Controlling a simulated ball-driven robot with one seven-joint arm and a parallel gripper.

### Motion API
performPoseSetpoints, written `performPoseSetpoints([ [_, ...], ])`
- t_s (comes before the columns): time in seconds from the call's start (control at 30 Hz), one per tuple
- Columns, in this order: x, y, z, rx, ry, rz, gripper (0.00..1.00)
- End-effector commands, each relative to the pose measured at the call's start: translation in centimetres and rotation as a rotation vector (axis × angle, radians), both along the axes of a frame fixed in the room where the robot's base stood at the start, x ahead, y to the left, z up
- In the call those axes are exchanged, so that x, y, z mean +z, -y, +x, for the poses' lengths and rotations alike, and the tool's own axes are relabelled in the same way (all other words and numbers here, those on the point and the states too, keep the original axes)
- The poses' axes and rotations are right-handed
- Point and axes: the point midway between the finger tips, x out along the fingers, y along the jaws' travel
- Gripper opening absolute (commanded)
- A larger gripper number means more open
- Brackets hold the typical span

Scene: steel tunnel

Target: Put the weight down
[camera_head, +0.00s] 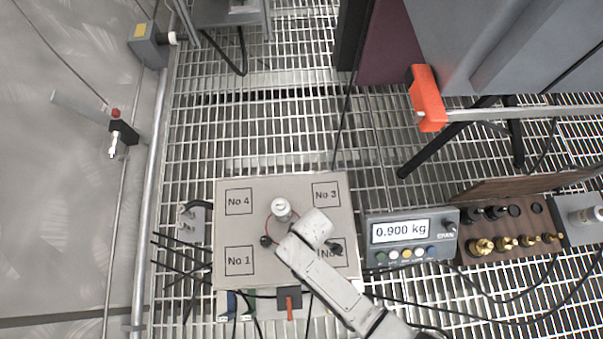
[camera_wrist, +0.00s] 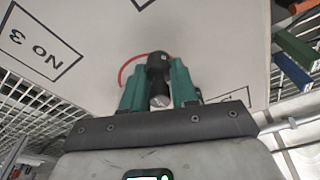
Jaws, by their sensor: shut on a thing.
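In the wrist view my gripper (camera_wrist: 157,82) has its two green fingers shut on a small dark weight (camera_wrist: 158,67) with a silvery end. The weight is over the pale plate (camera_wrist: 95,75), in front of a red ring mark (camera_wrist: 130,68). In the head view my arm hides the weight and most of my gripper, above the middle of the plate (camera_head: 283,184). I cannot tell whether the weight touches the plate. The plate has squares marked No 1 (camera_head: 239,261), No 3 (camera_head: 326,195), No 4 (camera_head: 239,201) and a partly covered No 2 (camera_head: 332,256).
A display box (camera_head: 412,238) right of the plate reads 0.900 kg. A wooden rack (camera_head: 511,243) beyond it holds brass and black weights. A grey bar with an orange end (camera_head: 427,98) juts in at upper right. Cables cross the grating around the plate.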

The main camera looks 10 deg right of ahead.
Motion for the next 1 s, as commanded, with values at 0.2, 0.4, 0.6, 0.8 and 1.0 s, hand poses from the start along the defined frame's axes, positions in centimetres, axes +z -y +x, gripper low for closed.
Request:
performPoseSetpoints([
  [0.2,-2.7,0.2,-0.2,-0.001,-0.003,-0.002,0.00],
  [0.4,-2.5,0.2,-0.2,-0.001,-0.003,-0.002,0.00],
  [0.6,-2.8,0.2,-0.2,-0.001,-0.003,-0.002,0.35],
  [0.8,-2.8,0.2,-0.2,-0.001,-0.003,-0.002,0.54],
  [1.0,-2.8,0.2,-0.2,-0.001,-0.003,-0.002,0.54],
])
